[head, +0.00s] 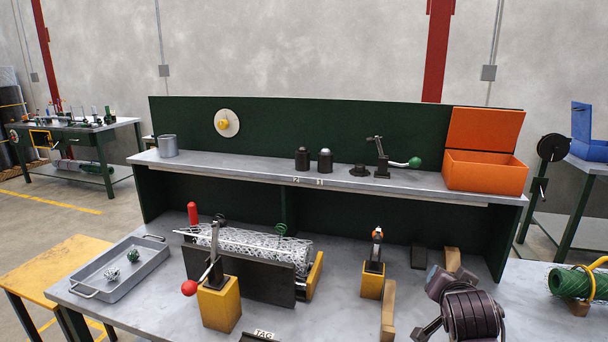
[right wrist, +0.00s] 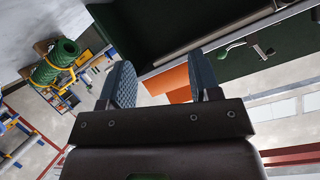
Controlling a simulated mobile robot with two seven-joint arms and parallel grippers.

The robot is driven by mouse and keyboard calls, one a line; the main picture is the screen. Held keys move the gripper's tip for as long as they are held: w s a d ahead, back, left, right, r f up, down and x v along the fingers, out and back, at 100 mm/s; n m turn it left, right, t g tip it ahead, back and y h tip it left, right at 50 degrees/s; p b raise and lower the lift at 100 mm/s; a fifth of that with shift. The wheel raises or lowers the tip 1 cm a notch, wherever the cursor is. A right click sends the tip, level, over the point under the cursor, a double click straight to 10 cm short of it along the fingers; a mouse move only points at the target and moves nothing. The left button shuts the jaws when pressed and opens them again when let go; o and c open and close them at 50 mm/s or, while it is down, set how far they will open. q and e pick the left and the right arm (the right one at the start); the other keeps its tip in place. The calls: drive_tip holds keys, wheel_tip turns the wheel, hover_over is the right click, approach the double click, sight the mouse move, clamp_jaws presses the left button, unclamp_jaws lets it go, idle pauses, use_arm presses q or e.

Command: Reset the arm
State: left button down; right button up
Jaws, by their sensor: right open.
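My right gripper (right wrist: 162,80) is open in the right wrist view, with its two blue-grey padded fingers apart and nothing between them. Part of my right arm (head: 470,314) shows at the lower right of the head view, above the right end of the grey workbench (head: 335,322). It is in the air as far as I can tell. My left gripper and left arm are not in the head view.
A wire mesh roll (head: 255,245) lies in a fixture mid-bench. A red-knobbed lever on a yellow block (head: 220,305) stands before it. A grey tray (head: 115,272) is at left, an orange box (head: 485,172) on the shelf, a green roll (head: 570,283) at right.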

drive_tip(key=s+f+n+g+y, duration=0.1)
drive_tip(key=s+f+n+g, duration=0.1)
drive_tip(key=s+f, duration=0.55)
drive_tip(key=s+f+n+g+y, duration=0.1)
drive_tip(key=s+f+n+g, duration=0.3)
drive_tip(key=s, duration=0.6)
drive_tip(key=s+a+f+n+g+y, duration=0.1)
drive_tip(key=s+f+g, duration=0.15)
drive_tip(key=s, duration=0.75)
drive_tip(key=s+a+f+n+g, duration=0.1)
drive_tip(key=s+f, duration=0.2)
drive_tip(key=s, duration=0.7)
drive_tip(key=w+f+n+t+y, duration=0.1)
drive_tip(key=w+f+t, duration=0.6)
drive_tip(key=f, duration=0.3)
drive_tip(key=shift+w+f+t, duration=0.15)
drive_tip(key=shift+w+t, duration=0.15)
drive_tip(key=shift+t, duration=0.15)
